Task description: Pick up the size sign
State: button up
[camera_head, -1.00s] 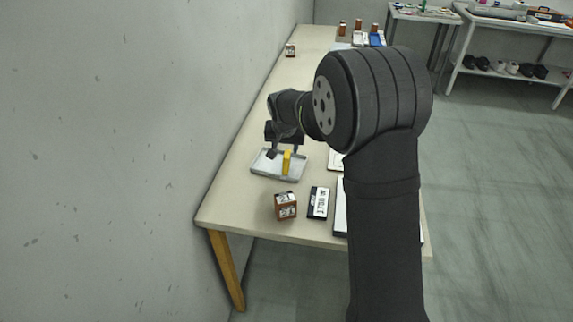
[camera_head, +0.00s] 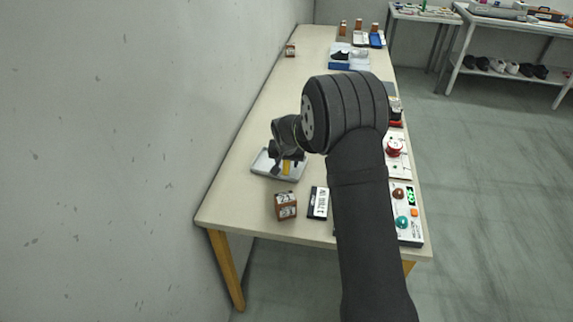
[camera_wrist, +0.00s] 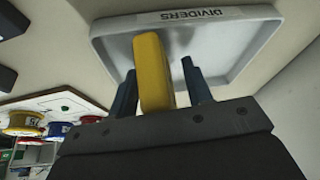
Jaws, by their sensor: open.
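A yellow upright piece (camera_head: 287,169), the likely size sign, stands in a grey tray (camera_head: 262,165). In the wrist view the yellow piece (camera_wrist: 152,70) shows a plain face, and the tray (camera_wrist: 225,55) has a DIVIDERS label on its rim. My gripper (camera_wrist: 160,90) is open, with one finger on each side of the yellow piece. A small gap shows on the right; on the left I cannot tell whether the finger touches. In the head view my gripper (camera_head: 284,162) is low over the tray and partly hides the piece.
A brown box (camera_head: 286,206) and a black-and-white label plate (camera_head: 318,203) lie in front of the tray. A button panel (camera_head: 409,222) and a red spool (camera_head: 394,148) are at the table's right edge. The wall is close on the left.

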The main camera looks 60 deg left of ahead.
grip_shut()
jog(key=shift+r, duration=0.15)
